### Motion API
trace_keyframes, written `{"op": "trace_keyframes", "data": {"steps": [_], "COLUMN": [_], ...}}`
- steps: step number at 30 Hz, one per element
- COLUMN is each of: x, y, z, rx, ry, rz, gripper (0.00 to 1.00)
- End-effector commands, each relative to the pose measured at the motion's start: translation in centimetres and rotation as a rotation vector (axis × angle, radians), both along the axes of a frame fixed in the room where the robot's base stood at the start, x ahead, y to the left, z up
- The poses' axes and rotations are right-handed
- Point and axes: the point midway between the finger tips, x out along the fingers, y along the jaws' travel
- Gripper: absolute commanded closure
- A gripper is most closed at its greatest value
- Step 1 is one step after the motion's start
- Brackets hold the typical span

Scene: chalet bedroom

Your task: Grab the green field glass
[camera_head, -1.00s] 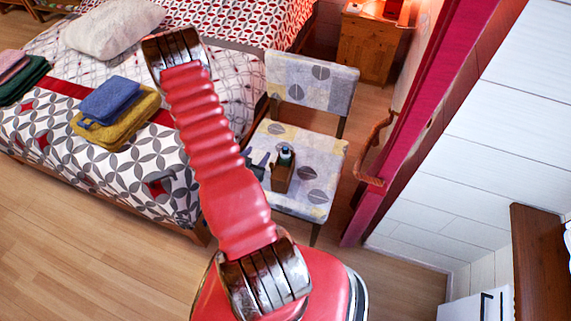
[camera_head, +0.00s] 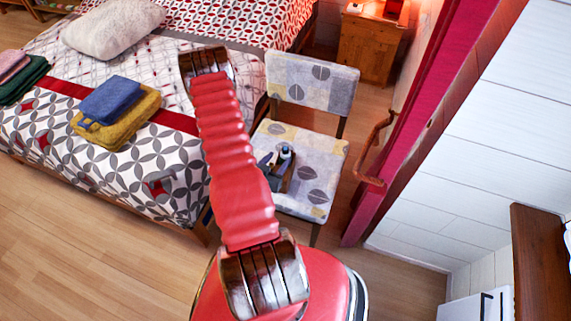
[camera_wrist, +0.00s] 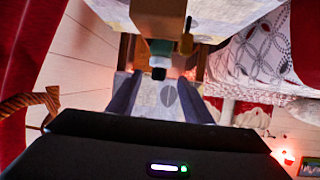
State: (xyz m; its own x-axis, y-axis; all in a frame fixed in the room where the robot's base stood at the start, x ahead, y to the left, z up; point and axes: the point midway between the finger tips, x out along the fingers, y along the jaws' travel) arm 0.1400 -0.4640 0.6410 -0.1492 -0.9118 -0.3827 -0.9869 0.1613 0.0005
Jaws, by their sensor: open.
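A small green upright thing with a black end, which looks like the field glass, shows in the wrist view (camera_wrist: 160,47). In the head view the field glass (camera_head: 286,152) is small and partly hidden by my gripper. It stands at a brown wooden box (camera_wrist: 170,14) on the chair seat; the box also shows in the head view (camera_head: 287,184). My gripper (camera_wrist: 158,84) is open, its two grey-blue fingers to either side of the field glass's black end in the picture. I cannot tell whether the fingertips reach around it. Nothing is held.
The patterned chair (camera_head: 312,188) has a backrest (camera_head: 312,80) behind the box. The bed (camera_head: 90,160) with folded towels (camera_head: 115,110) is at left. A pink post (camera_head: 420,110) and curved wooden rail (camera_head: 372,150) stand at right. A small brass-coloured thing (camera_wrist: 186,42) is beside the field glass.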

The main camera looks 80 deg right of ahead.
Motion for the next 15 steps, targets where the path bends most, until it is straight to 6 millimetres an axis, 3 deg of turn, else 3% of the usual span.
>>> {"op": "trace_keyframes", "data": {"steps": [9,15], "x": [-0.8,-1.0], "y": [-4.3,-5.7], "z": [-1.8,-2.3], "rx": [-0.001,-0.001], "ry": [-0.001,0.0], "rz": [-0.005,-0.001], "gripper": [0.54,0.54]}}
